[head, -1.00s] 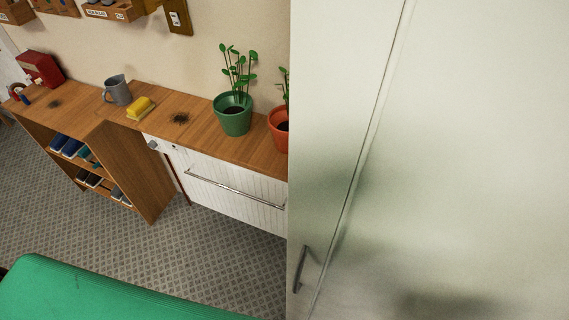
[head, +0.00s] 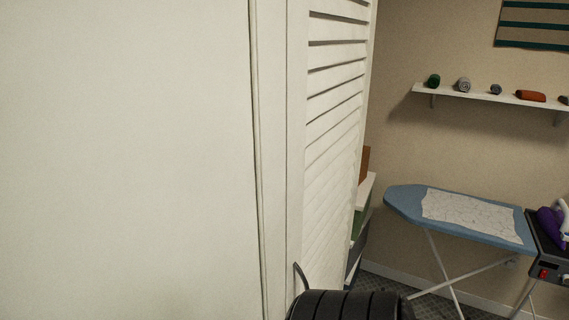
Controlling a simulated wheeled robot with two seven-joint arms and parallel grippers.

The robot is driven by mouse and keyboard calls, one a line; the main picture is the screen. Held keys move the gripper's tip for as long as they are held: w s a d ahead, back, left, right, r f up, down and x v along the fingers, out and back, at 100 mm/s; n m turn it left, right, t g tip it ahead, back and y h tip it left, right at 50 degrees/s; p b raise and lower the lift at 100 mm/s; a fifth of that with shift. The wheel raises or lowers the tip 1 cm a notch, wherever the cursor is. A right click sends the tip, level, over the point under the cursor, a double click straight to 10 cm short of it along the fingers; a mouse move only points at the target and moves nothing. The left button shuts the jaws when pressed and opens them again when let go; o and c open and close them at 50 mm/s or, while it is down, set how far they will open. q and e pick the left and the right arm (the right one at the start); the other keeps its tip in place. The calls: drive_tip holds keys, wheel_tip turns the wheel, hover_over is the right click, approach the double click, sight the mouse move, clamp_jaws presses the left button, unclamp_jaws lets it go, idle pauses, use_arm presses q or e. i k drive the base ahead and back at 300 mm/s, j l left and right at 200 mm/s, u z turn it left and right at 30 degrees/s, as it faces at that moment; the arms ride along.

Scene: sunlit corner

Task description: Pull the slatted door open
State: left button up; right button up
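The white slatted door (head: 335,150) stands in the middle of the head view, seen at a steep slant. Its horizontal slats run down from the top, and a plain upright strip borders them on the left. A thin dark curved piece, which looks like a handle (head: 300,277), shows low on that left strip. I cannot tell whether the door is fully shut. Neither of my grippers is in view.
A plain white panel (head: 125,160) fills the left. A black ridged thing (head: 345,307) covers the bottom middle, hiding the door's foot. Shelves (head: 365,192) show past the door's right edge. A blue ironing board (head: 405,203) stands right, below a wall shelf (head: 480,94).

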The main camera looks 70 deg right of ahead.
sight(330, 44)
drive_tip(key=z, duration=0.45)
drive_tip(key=k+l+z, duration=0.1)
drive_tip(key=z, duration=0.85)
drive_tip(key=k+l+z, duration=0.1)
drive_tip(key=z, duration=0.35)
drive_tip(key=l+z, duration=0.15)
drive_tip(key=z, duration=0.35)
